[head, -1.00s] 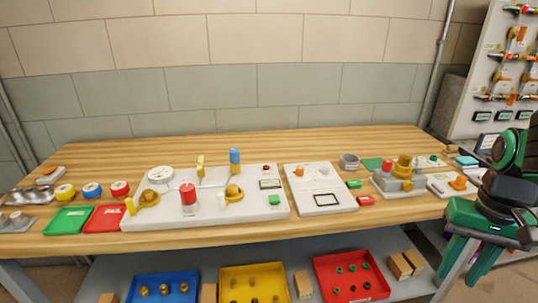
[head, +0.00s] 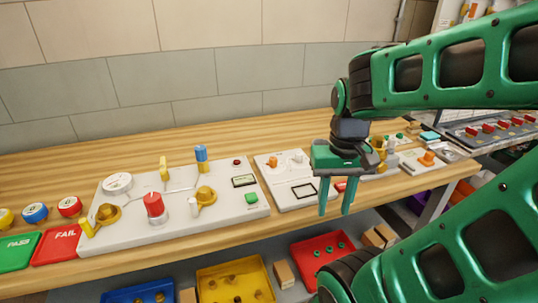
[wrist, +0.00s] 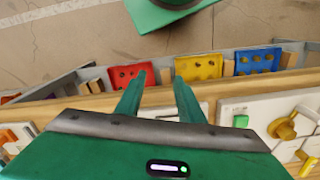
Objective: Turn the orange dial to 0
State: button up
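Two orange knobs show in the head view. One orange knob (head: 272,161) stands on the white panel (head: 290,200) with a black square outline. Another orange knob (head: 427,159) sits on a small white plate at the right of the bench. I cannot read any scale on either. My gripper (head: 335,203) is open and empty, with fingers pointing down, in front of the panel's right side. In the wrist view its fingers (wrist: 158,92) are apart with nothing between them. Something orange (wrist: 10,135) shows at the left edge there.
A larger white board (head: 170,222) with a red knob (head: 154,205), yellow valves and a blue handle lies to the left. Red (head: 325,254) and yellow (head: 240,290) bins sit below the bench. Bare wood (head: 270,133) lies behind the panels.

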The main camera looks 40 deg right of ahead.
jog(key=r, duration=0.2)
jog(key=m, duration=0.4)
send_near(273, 158)
notch_tip(273, 158, down, 9)
jog(key=shift+r, duration=0.15)
jog(key=shift+c, duration=0.2)
